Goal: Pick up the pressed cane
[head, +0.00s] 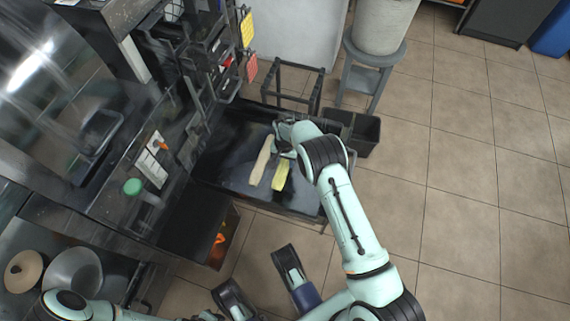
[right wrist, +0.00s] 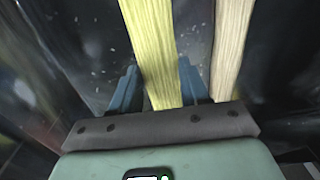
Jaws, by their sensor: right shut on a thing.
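Two flat strips of cane lie side by side on the dark tray (head: 232,178) in the head view. One is yellow-green (head: 281,176) and the other is pale beige (head: 262,161). My right gripper (head: 284,148) is over the far end of the yellow-green strip. In the right wrist view the yellow-green strip (right wrist: 152,50) passes between the fingers of my right gripper (right wrist: 158,88), which is shut on it. The beige strip (right wrist: 231,50) runs just to the right, outside the fingers.
The press machinery (head: 205,60) stands at the left and back of the tray. A dark bin (head: 362,133) and a grey stool with a pale bucket (head: 384,22) are beyond its right side. A metal pot (head: 74,270) is at lower left. The tiled floor (head: 480,180) at right is clear.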

